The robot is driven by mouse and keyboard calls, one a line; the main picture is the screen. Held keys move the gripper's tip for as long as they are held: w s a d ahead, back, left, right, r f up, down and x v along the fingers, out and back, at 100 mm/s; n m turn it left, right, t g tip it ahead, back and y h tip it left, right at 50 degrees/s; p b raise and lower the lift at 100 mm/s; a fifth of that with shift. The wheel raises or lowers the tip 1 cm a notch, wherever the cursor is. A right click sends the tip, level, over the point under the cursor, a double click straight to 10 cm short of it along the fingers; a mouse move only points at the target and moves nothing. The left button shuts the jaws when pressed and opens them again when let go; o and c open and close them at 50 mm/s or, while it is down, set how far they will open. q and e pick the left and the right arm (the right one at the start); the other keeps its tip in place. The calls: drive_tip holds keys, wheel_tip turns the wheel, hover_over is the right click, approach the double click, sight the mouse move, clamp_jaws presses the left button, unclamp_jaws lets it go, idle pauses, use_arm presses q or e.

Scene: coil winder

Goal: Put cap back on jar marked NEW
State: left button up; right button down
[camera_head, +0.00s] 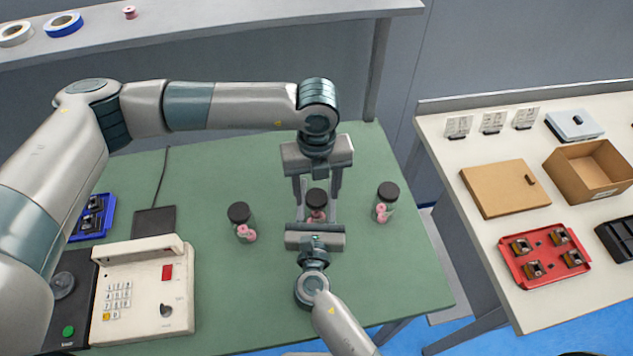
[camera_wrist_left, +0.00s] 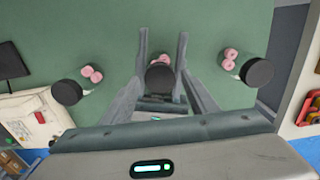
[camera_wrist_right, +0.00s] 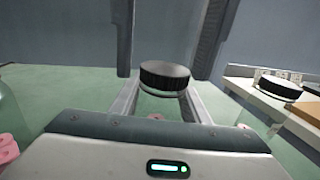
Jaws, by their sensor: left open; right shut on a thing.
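Three clear jars with black caps and pink spools stand on the green table: a left jar (camera_head: 243,228), a middle jar (camera_head: 316,216) and a right jar (camera_head: 383,209). No NEW marking is readable. My right gripper (camera_head: 317,213) is shut on the middle jar from the near side. The middle jar's black cap (camera_wrist_right: 165,75) sits at its top, upright, and also shows in the left wrist view (camera_wrist_left: 160,77); whether it is seated cannot be told. My left gripper (camera_head: 317,192) points down from above, open, with its fingers either side of this cap.
A beige keypad device (camera_head: 140,290) and a blue tray (camera_head: 92,217) stand at left. The right-hand table holds a red tray (camera_head: 544,257), a cardboard box (camera_head: 590,172) and a brown board (camera_head: 505,188). Green table is clear between the outer jars and my grippers.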

use_arm(q)
drive_tip(key=c, duration=1.1)
